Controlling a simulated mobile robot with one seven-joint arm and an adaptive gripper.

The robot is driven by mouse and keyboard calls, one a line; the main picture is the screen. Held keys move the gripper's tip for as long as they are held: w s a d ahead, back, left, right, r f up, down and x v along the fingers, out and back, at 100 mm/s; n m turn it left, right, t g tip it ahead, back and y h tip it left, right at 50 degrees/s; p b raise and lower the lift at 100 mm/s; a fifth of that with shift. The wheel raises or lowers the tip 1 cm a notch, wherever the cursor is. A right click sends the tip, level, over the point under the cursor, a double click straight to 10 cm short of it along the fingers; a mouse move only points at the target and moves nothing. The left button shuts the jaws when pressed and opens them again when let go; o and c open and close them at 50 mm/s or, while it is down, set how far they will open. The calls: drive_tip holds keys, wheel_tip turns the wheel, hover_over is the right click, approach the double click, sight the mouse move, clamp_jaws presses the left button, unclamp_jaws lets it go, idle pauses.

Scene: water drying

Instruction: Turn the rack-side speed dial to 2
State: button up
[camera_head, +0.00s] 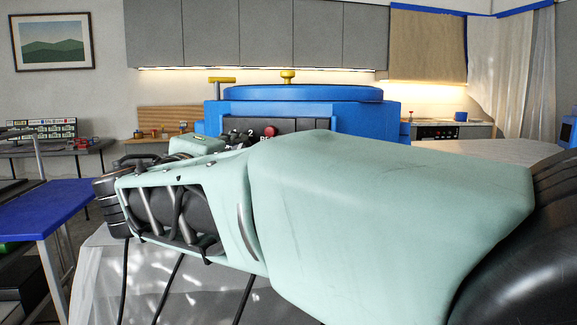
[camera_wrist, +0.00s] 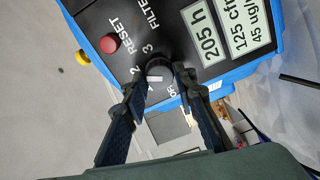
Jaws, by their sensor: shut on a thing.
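The speed dial (camera_wrist: 160,70) is a round black knob with a white pointer mark on a black panel in the wrist view. The numbers 2 and 3 are printed around its left and upper side. The white mark points roughly left, below the 2; its exact setting is hard to tell. My gripper (camera_wrist: 161,73) has its two dark fingers on either side of the knob, shut on it. In the head view my arm covers most of the panel (camera_head: 300,125) of the blue machine (camera_head: 355,117), and the dial is hidden.
A red RESET button (camera_wrist: 110,43) and a yellow knob (camera_wrist: 82,57) lie left of the dial. White readout labels (camera_wrist: 207,34) lie to its right. In the head view a blue-topped table (camera_head: 45,205) stands at the left, with a counter behind.

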idle(0.6)
drive_tip(key=o, duration=1.2)
drive_tip(key=shift+c, duration=0.2)
drive_tip(key=shift+o, duration=0.4)
wheel_tip(320, 180, up, 7)
drive_tip(key=shift+w+a+f+m, duration=0.15)
drive_tip(key=shift+w+m, duration=0.15)
drive_tip(key=r, duration=0.2)
drive_tip(key=s+d+r, duration=0.1)
drive_tip(key=shift+c, duration=0.4)
drive_tip(key=shift+w+a+r, duration=0.2)
drive_tip(key=shift+a+r, duration=0.05)
drive_tip(key=shift+a, duration=0.05)
